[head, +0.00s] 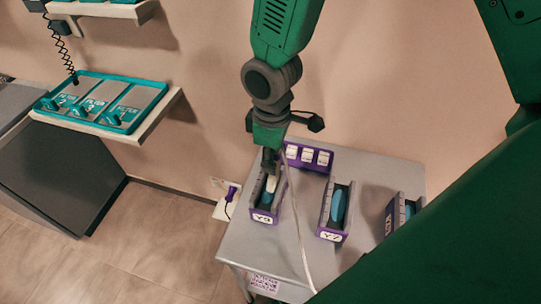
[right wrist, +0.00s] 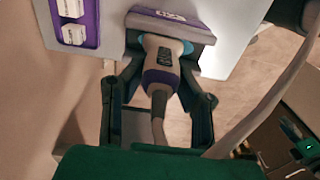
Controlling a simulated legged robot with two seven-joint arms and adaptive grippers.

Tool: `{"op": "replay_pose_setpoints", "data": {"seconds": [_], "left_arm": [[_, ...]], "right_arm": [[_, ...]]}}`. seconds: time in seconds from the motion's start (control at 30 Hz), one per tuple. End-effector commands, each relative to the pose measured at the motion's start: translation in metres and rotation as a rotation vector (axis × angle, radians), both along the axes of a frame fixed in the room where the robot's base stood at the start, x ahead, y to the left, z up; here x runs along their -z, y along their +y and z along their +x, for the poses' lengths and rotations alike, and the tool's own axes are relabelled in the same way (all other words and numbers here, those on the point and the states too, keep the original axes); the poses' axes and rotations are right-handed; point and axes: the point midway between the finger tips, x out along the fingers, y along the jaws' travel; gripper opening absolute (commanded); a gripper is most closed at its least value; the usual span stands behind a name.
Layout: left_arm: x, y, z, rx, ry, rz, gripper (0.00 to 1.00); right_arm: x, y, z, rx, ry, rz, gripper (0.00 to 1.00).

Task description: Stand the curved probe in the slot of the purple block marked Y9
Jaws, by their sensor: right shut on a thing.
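The purple block marked Y9 (head: 263,217) stands at the left of the grey table, with a blue-lined slot on top. My right gripper (head: 270,160) comes down from above and is shut on the pale probe (head: 271,183). In the right wrist view the probe (right wrist: 161,75) has a grey body with a purple band, between the two fingers of the gripper (right wrist: 158,100). Its head end is at the slot of the block (right wrist: 170,25), with blue lining showing on both sides. How deep it sits is hidden. My left gripper is not in view.
A purple block marked Y7 (head: 330,236) and another purple block (head: 390,220) stand to the right, with blue in their slots. A purple rack with white pieces (head: 307,156) is behind. A pale cable (head: 297,220) runs across the table (head: 275,245). A teal tray (head: 123,128) sits on a wall shelf.

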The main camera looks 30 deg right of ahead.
Motion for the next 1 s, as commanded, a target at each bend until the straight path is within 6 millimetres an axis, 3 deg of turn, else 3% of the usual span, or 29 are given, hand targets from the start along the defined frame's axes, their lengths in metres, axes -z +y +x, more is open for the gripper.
{"op": "replay_pose_setpoints", "data": {"seconds": [0.43, 0.47, 0.5, 1.0], "left_arm": [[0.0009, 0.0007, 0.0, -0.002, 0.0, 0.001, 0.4], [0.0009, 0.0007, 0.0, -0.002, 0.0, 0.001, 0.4], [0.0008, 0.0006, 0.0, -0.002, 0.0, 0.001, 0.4], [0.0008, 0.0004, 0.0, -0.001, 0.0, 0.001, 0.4]], "right_arm": [[0.0043, 0.0002, 0.0006, -0.001, -0.002, 0.001, 0.0], [0.0043, -0.0005, 0.0007, -0.001, -0.003, 0.001, 0.37], [0.0046, -0.0018, 0.0008, 0.0, -0.002, 0.003, 0.51], [0.0035, 0.0031, 0.0002, -0.003, -0.001, -0.004, 0.51]]}}
